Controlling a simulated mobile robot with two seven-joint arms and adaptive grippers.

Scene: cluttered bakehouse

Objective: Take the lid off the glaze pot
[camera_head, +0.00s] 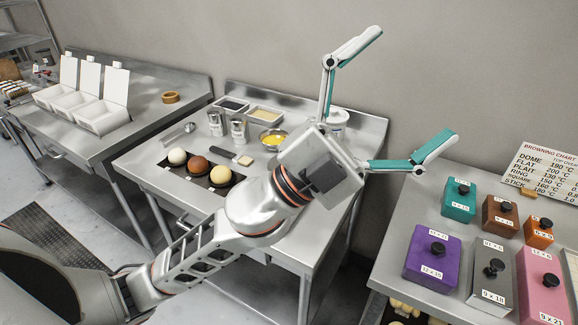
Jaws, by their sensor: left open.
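My left gripper (410,90) is open and empty, its two teal-padded fingers spread wide above the right end of the middle steel table (150,178). A white, round, lidded vessel (338,116), which looks like the glaze pot, stands at the back right of that table. It is partly hidden behind my gripper, and its lid cannot be made out clearly. The gripper does not appear to hold it. My right gripper is not in view.
A bowl of yellow liquid (273,139), metal cups (238,129) and a dark tray (202,175) with round balls crowd the middle table. Knobbed coloured blocks (432,257) fill the right table. White open boxes (100,115) stand on the left table.

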